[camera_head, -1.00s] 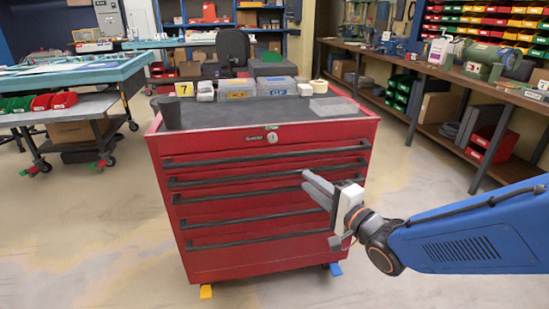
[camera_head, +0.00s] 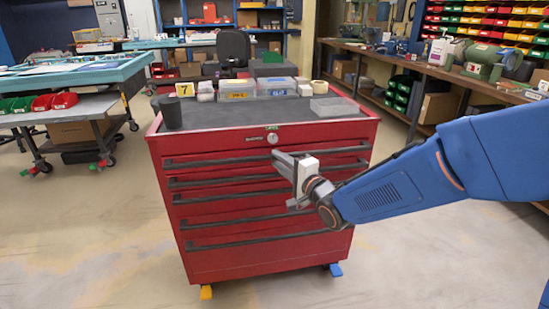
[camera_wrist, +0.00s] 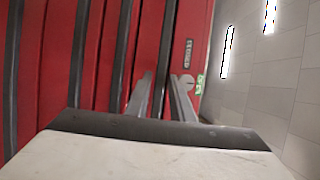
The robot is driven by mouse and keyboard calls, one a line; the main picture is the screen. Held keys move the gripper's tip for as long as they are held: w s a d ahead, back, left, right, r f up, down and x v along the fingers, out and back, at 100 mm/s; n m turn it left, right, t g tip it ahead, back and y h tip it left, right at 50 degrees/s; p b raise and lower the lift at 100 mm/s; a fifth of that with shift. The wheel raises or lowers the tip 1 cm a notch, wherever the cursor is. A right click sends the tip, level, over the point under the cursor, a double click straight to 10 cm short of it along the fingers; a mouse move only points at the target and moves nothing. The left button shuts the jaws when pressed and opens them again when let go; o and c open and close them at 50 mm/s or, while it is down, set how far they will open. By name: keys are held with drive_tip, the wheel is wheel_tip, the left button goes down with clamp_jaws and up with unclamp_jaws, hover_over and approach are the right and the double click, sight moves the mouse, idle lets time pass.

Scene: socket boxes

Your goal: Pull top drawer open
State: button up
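The red tool cabinet (camera_head: 262,255) stands in front of me with all its drawers shut. The top drawer has a long dark handle bar (camera_head: 215,161) across its front, just below the round lock (camera_head: 272,138). My gripper (camera_head: 279,157) is at the right half of this handle, with its fingers pointing at the drawer front. In the wrist view, turned on its side, the top handle (camera_wrist: 161,50) runs between the two spread fingers of my gripper (camera_wrist: 162,76). The fingers are apart. I cannot tell whether they touch the bar.
Lower handles (camera_head: 230,182) run parallel below the top one. A black cup (camera_head: 171,113), clear bins (camera_head: 277,86) and a grey tray (camera_head: 334,107) stand on the cabinet top. A workbench (camera_head: 440,72) is at the right. Floor in front is clear.

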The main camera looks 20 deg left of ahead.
drive_tip(key=shift+x, duration=1.45)
clamp_jaws()
